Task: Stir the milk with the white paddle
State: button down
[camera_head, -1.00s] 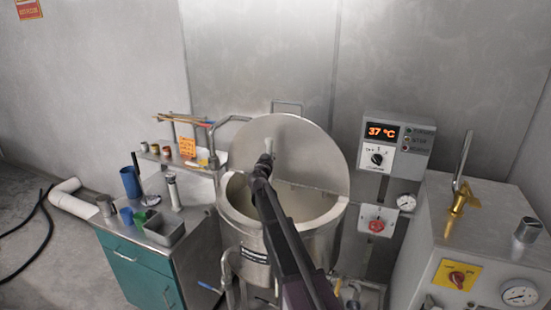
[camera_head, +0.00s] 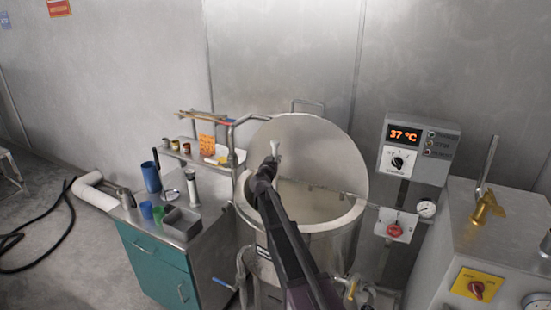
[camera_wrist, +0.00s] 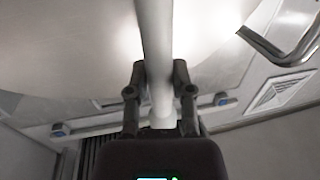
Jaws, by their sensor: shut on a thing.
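The steel vat (camera_head: 345,222) stands in the middle of the head view with its lid (camera_head: 325,150) tilted up at the back. Its open half shows a pale surface inside, which I cannot clearly tell as milk (camera_head: 308,203). My gripper (camera_head: 268,163) is above the left part of the vat's opening, shut on the white paddle (camera_head: 275,147). In the wrist view the paddle's white shaft (camera_wrist: 155,45) runs between the two dark fingers of my gripper (camera_wrist: 160,75). The paddle's lower end is hidden by my arm.
A teal cabinet (camera_head: 155,268) with cups and a grey bin (camera_head: 181,222) stands left of the vat. A control box reading 37 °C (camera_head: 418,148) is on the right, above a red knob (camera_head: 395,230). A steel machine (camera_head: 500,245) stands at far right.

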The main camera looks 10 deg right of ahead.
jog(key=shift+s+d, duration=4.25)
jog(key=shift+d, duration=2.6)
notch_tip(320, 180, up, 26)
jog(key=p, duration=2.5)
jog(key=shift+f+p, duration=0.2)
jog(key=shift+p, duration=0.1)
